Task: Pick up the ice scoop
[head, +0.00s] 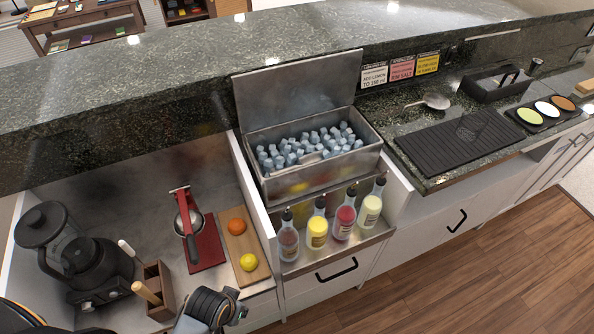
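A shiny metal utensil with a rounded head and thin handle (437,101) lies on the granite counter, right of the ice bin; it looks like a scoop, but could be a strainer. The open steel ice bin (322,172) is full of ice cubes (310,145). A small pale piece, possibly a handle, shows at the front of the ice; I cannot tell what it is. My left gripper (234,307) is at the bottom edge, below the lemon and far from both. Its fingers are too unclear to judge. My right gripper is not in view.
Several sauce bottles (317,232) stand in a rack before the bin. A cutting board with an orange and lemon (248,262), a red press (188,228) and a blender (85,262) are left.

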